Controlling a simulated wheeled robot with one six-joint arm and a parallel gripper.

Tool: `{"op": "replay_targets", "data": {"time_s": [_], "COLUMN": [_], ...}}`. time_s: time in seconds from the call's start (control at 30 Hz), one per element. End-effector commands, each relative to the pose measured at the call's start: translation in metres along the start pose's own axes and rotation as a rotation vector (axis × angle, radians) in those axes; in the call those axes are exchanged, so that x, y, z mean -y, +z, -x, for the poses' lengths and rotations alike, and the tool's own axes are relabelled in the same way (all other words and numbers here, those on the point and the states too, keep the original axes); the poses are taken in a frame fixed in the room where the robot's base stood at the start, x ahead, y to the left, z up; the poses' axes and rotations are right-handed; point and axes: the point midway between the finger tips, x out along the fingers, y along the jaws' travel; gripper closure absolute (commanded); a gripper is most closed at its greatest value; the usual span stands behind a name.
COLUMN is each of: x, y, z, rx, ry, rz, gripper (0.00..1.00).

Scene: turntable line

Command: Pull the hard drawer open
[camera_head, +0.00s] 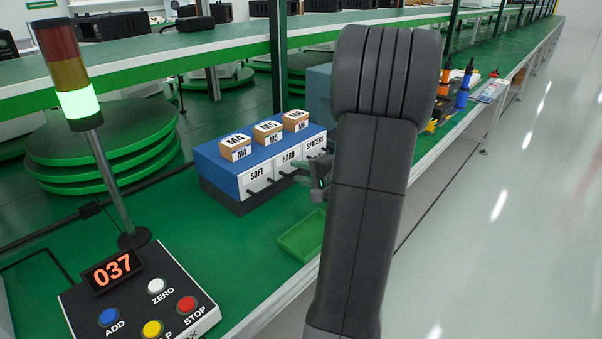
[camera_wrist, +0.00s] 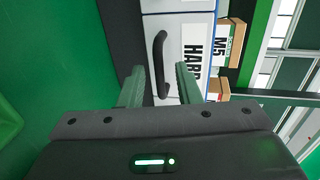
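The blue drawer unit (camera_head: 222,174) stands on the green bench, with white fronts marked SOFT, HARD and SPACERS. The hard drawer (camera_head: 288,157) is the middle one, and its front looks flush with the others. In the wrist view the hard drawer's front (camera_wrist: 188,32) shows its dark bar handle (camera_wrist: 161,62) between my two fingers. My gripper (camera_wrist: 160,80) is open, with a gap on either side of the handle. In the head view my gripper (camera_head: 305,175) is at the drawer fronts, partly hidden by my arm.
Small boxes marked M4 (camera_head: 235,147), M5 (camera_head: 268,132) and M6 (camera_head: 295,120) sit on top of the unit. A green tray (camera_head: 303,236) lies in front of it. A button panel (camera_head: 140,300) and a signal lamp (camera_head: 76,95) stand at the left.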

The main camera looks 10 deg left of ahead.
Motion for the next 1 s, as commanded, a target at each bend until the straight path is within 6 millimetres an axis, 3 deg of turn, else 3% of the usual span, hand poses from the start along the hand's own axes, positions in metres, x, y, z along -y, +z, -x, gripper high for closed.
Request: {"op": "replay_targets", "data": {"time_s": [0.27, 0.4, 0.43, 0.67, 0.77, 1.0], "x": [0.0, 0.0, 0.0, -0.001, -0.004, -0.016], "y": [0.0, 0.0, 0.0, 0.0, -0.001, -0.002], "z": [-0.001, -0.001, -0.001, 0.0, 0.009, 0.059], "rx": [0.0, 0.0, 0.0, 0.0, -0.003, -0.007], "ry": [0.0, 0.0, 0.0, 0.0, 0.0, -0.001], "rz": [0.0, 0.0, 0.0, 0.0, 0.0, 0.001], "gripper": [0.7, 0.97, 1.0, 1.0, 1.0, 1.0]}}
